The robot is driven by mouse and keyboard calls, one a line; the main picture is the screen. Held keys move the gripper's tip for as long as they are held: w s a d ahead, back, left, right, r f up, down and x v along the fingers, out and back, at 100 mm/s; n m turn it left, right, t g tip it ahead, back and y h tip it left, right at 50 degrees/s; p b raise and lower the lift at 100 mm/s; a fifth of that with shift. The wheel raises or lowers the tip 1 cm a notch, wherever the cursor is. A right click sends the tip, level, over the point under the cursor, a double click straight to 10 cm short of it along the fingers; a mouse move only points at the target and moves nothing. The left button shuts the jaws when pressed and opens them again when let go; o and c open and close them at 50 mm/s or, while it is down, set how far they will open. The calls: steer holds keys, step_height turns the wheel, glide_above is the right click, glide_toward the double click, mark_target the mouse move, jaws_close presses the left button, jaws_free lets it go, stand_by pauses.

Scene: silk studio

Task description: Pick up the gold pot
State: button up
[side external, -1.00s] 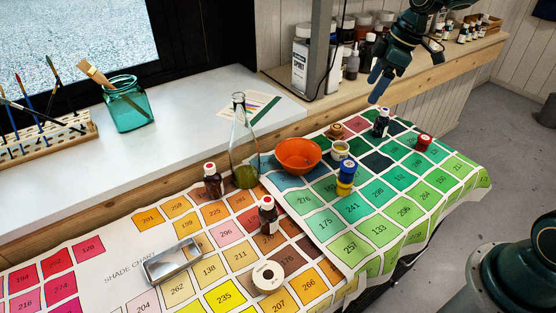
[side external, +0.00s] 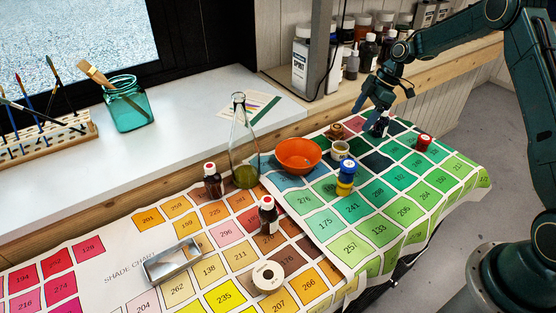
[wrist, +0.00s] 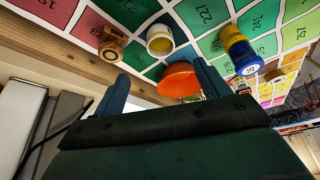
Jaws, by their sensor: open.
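A small gold-brown pot (side external: 337,131) stands at the back of the green shade chart; it best fits the gold pot. In the wrist view the gold-brown pot (wrist: 112,44) is beyond the left fingertip. My gripper (side external: 369,110) is open and empty, above and to the right of the pot. In the wrist view its two fingers (wrist: 161,72) are spread apart, with nothing held between them.
An orange bowl (side external: 298,155) is left of the jar. Blue and yellow pots (side external: 346,176) are stacked in front. A red pot (side external: 424,142) is to the right. The chart's front right is clear.

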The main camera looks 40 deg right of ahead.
glide_above(340, 148)
steer(key=s, duration=0.3)
steer(key=shift+w+f, duration=0.15)
steer(key=shift+f, duration=1.85)
steer(key=shift+w+f, duration=0.1)
steer(key=shift+f, duration=1.9)
steer(key=shift+x, duration=2.6)
steer(key=shift+r, duration=0.1)
steer(key=shift+c, duration=0.2)
steer(key=c, duration=1)
